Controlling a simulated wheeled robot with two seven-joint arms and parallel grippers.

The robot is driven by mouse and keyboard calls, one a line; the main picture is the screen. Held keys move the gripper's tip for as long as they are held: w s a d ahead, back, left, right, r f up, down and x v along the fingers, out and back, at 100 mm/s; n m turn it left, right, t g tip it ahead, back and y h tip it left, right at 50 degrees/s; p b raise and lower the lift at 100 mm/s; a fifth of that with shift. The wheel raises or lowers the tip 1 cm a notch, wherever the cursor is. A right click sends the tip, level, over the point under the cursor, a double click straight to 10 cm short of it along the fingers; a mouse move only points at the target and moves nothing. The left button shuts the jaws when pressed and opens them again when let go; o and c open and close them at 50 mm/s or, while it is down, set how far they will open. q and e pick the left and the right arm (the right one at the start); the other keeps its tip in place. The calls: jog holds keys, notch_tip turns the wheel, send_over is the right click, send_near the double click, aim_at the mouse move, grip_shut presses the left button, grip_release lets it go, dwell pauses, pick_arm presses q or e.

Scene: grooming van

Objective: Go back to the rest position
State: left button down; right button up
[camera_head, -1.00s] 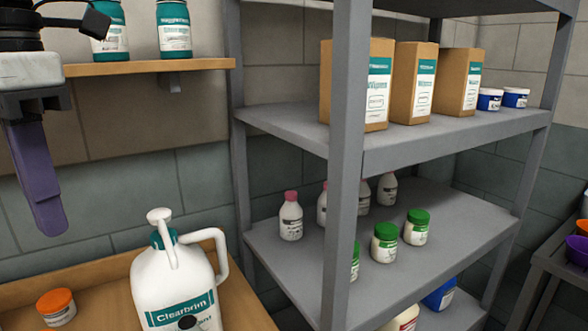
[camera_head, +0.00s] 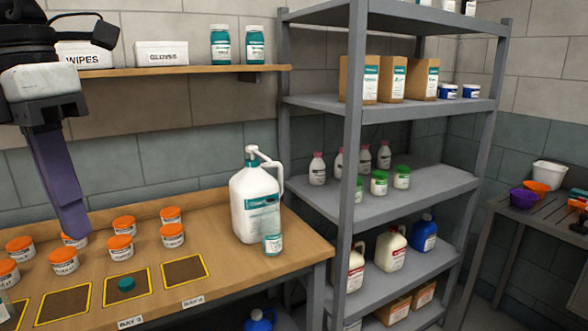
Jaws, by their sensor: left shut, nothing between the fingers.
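My left gripper (camera_head: 72,222) comes in from the upper left of the head view. Its purple fingers point down and are shut with nothing between them. It hangs in front of the wooden bench (camera_head: 215,222), near several orange-lidded jars (camera_head: 122,247), and partly hides one of them. A large white pump jug (camera_head: 252,205) stands upright on the bench, with a small teal-and-white jar (camera_head: 272,242) in front of it. My right gripper is not in view.
A grey metal shelf unit (camera_head: 350,205) stands right of the bench. A wall shelf (camera_head: 180,70) holds white boxes and teal jars. Yellow-edged dark mats (camera_head: 185,270) lie along the bench front, one with a teal lid (camera_head: 126,284). A side table (camera_head: 540,222) is at right.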

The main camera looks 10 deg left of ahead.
pick_arm(q)
jog(key=w+a+f+n+t+h, duration=0.1)
jog(key=w+f+n+t+h, duration=0.7)
jog(key=w+f+h, duration=0.65)
jog(key=s+a+f+n+t+y, duration=0.1)
jog(key=a+f+n+t+y, duration=0.2)
jog(key=f+n, duration=0.6)
jog(key=s+a+f+n+t+y, duration=0.1)
jog(key=f+n+t+y, duration=0.5)
jog(key=f, duration=0.5)
jog(key=s+d+f+n+g+y, duration=0.25)
jog(key=s+f+n, duration=0.2)
jog(key=f, duration=0.35)
jog(key=s+d+f+n+g+y, duration=0.1)
jog(key=s+d+f+n+g, duration=0.15)
jog(key=f+n, duration=0.4)
jog(key=s+d+f+n+g, duration=0.3)
jog(key=s+d+f, duration=0.7)
jog(key=d, duration=0.3)
jog(key=shift+s+n+g+y, duration=0.3)
jog(key=shift+s+n+g, duration=0.1)
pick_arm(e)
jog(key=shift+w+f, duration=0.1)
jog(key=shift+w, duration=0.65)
